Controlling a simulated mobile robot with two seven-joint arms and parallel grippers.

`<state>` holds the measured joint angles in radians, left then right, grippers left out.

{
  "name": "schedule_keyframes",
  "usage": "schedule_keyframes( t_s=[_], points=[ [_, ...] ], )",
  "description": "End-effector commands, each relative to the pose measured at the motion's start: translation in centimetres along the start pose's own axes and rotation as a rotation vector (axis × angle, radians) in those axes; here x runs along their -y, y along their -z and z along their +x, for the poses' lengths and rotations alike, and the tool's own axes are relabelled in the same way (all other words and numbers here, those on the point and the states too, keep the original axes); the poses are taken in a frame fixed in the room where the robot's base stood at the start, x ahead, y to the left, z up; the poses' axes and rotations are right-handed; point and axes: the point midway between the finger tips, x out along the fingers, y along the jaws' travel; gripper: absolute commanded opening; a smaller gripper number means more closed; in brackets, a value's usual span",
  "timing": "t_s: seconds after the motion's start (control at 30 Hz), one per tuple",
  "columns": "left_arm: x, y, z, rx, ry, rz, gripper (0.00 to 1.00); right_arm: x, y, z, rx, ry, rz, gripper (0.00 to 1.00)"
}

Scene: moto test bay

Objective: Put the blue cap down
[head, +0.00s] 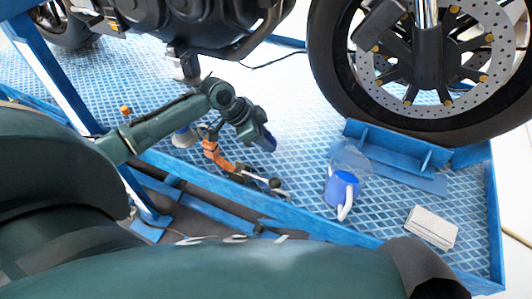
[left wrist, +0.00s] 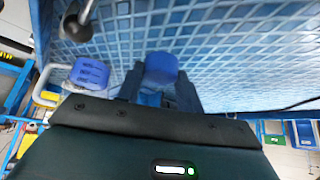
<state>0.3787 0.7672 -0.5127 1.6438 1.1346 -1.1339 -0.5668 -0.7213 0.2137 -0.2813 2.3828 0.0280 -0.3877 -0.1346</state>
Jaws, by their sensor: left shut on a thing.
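My left gripper (head: 262,138) is shut on the blue cap (head: 269,145), whose edge shows below the fingers in the head view. In the left wrist view the blue cap (left wrist: 161,68) sits between the two dark fingertips of the gripper (left wrist: 160,88), with the blue gridded platform behind it. I cannot tell its exact height above the platform (head: 290,183). My right gripper is not in view.
A jug with a blue top and white handle (head: 342,190) stands right of the gripper. An orange tool (head: 214,152) lies near the arm. A white block (head: 432,227) lies far right. A motorcycle wheel (head: 335,75) and blue wheel chock (head: 395,143) stand behind.

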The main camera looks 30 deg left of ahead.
Motion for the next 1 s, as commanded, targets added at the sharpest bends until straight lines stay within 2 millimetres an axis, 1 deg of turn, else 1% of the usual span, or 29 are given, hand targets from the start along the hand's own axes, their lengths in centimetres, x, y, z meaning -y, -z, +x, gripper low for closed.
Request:
schedule_keyframes(
  t_s=[0.03,0.2,0.3,0.73,0.77,1.0],
  points=[
    [0.0,-0.5,0.8,0.001,-0.001,-0.001,0.04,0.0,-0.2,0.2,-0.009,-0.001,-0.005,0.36],
    [-0.1,-2.0,3.2,0.0,-0.002,-0.002,0.04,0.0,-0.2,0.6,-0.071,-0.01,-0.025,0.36],
    [0.0,-2.6,4.1,0.0,0.0,-0.002,0.04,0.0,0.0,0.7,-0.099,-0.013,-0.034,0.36],
    [0.0,-2.9,4.5,0.0,0.0,0.0,0.04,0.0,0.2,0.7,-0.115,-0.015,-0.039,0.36],
    [0.0,-2.9,4.5,0.0,0.0,0.0,0.38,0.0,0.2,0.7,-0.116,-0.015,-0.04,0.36],
    [0.0,-2.9,4.5,0.0,0.0,0.0,0.57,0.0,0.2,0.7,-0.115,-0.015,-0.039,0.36]
  ],
)
